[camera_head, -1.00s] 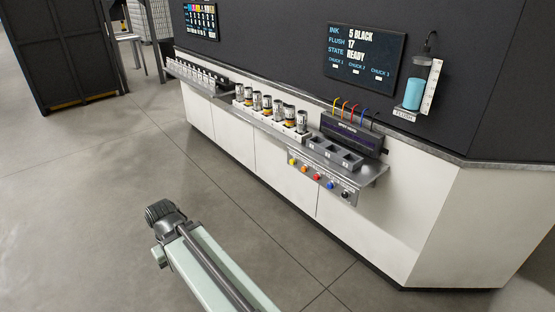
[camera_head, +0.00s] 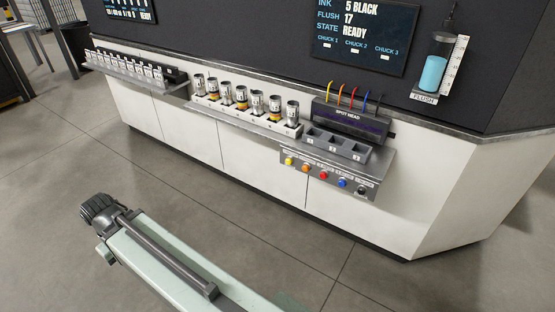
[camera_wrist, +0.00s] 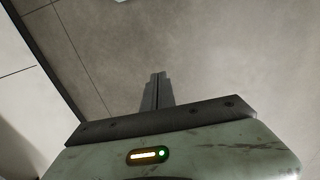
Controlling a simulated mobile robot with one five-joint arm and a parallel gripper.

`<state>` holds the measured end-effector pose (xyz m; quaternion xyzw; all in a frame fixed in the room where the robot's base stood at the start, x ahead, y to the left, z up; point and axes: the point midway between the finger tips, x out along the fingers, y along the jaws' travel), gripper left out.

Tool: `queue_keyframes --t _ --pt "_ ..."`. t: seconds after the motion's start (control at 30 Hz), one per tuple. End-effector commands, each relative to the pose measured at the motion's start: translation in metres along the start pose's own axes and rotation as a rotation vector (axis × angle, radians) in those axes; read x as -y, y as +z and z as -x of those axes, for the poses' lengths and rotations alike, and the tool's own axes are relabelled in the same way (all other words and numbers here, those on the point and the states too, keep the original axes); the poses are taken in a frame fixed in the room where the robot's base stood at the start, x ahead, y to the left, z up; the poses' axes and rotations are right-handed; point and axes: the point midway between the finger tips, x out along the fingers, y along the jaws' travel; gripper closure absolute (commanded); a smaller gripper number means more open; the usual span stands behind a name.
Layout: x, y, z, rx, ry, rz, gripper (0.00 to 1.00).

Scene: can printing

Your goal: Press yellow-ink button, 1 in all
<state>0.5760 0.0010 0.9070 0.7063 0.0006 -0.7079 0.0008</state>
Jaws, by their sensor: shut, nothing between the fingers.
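The yellow button (camera_head: 289,160) is the leftmost of a row of coloured buttons on the front panel below the spot head, in the head view. My gripper (camera_wrist: 157,76) shows in the wrist view with its fingers together and nothing between them, over bare grey floor. In the head view my arm is at the lower left, well short of the machine and apart from the buttons. The fingers themselves are not clear in the head view. The wall display (camera_head: 365,35) reads ink 5 black, flush 17, state ready.
The orange (camera_head: 306,168), red (camera_head: 324,175), blue (camera_head: 342,183) and black (camera_head: 362,190) buttons sit right of the yellow one. A rack of cans (camera_head: 243,118) stands left of the spot head (camera_head: 350,123). A flush cylinder (camera_head: 434,70) hangs at right. The floor before the cabinet is clear.

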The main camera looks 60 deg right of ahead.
Motion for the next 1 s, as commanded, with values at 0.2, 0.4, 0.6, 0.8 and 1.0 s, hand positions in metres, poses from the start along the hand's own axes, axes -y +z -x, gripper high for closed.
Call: queue_keyframes --t 0.2,0.4,0.6,0.8,1.0 --pt "0.0 0.0 0.0 0.0 0.0 0.0 1.0" --pt "-0.005 -0.005 -0.01 -0.019 -0.019 -0.031 1.0" --pt "-0.068 -0.059 -0.079 -0.242 -0.238 -0.4 1.0" --pt "-0.196 -0.111 -0.11 -0.565 -0.548 -0.966 1.0" --pt "-0.337 -0.108 -0.115 -0.845 -0.808 -1.427 1.0"
